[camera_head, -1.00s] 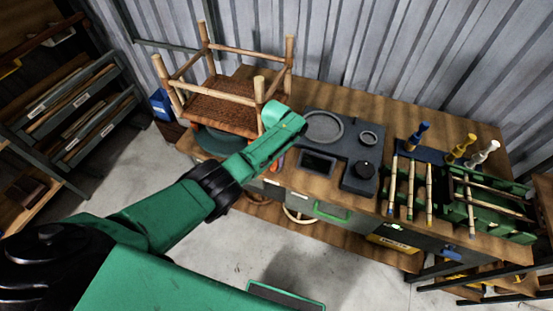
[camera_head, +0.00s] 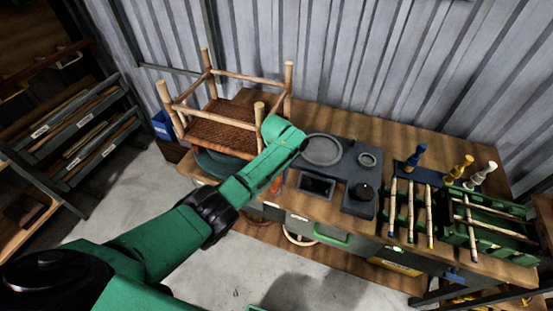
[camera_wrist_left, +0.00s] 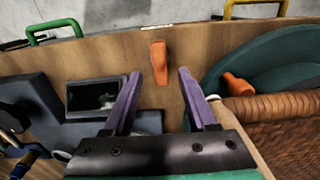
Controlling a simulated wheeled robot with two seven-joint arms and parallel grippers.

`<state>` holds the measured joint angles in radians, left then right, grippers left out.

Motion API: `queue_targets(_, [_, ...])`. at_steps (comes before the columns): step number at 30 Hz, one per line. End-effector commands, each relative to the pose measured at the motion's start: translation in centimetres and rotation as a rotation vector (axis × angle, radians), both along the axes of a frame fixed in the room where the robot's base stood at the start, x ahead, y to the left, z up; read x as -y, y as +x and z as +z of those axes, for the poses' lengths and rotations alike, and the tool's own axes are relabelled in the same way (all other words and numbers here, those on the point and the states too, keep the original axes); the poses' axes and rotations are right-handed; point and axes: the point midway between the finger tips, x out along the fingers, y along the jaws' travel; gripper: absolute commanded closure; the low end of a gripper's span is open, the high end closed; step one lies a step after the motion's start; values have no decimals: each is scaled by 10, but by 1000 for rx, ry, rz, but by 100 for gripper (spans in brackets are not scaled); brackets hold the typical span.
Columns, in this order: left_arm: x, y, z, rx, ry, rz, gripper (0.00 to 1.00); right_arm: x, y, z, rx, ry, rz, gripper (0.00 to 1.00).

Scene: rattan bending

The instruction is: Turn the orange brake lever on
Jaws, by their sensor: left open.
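An orange lever (camera_wrist_left: 159,62) stands out from the wooden bench near its front edge in the left wrist view. It shows partly in the head view (camera_head: 276,186), beside my arm. My left gripper (camera_wrist_left: 158,77) is open, with its two purple fingers on either side of the lever in the picture. The fingers seem apart from it; I cannot tell the depth. A second orange piece (camera_wrist_left: 237,85) sits on the green turntable (camera_wrist_left: 221,68) by the woven seat. In the head view my left arm hides its own fingers. My right gripper is not in view.
An upturned stool frame (camera_head: 225,132) with a woven seat rests on the turntable. A dark panel (camera_head: 335,178) with a screen and knob lies right of it. Bottles (camera_head: 461,166) and green racks (camera_head: 490,238) with rattan sticks fill the bench's right side. A corrugated wall stands behind.

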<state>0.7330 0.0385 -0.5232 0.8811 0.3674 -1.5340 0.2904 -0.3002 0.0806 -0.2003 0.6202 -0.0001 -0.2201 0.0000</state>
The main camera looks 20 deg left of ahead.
Motion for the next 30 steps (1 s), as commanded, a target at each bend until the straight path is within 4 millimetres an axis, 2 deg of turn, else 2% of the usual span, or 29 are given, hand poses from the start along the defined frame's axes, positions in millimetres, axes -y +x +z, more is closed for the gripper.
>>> queue_targets(3, [0, 0, 27, 4, -1, -1, 43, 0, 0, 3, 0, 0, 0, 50])
queue_targets(15, [1, 1, 99, 4, -1, -2, 43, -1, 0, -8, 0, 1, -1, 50])
queue_targets(20, [0, 0, 109, 1, 0, -1, 43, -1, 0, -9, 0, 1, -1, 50])
queue_targets(30, [1, 0, 110, 1, 0, -1, 43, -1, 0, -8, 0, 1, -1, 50])
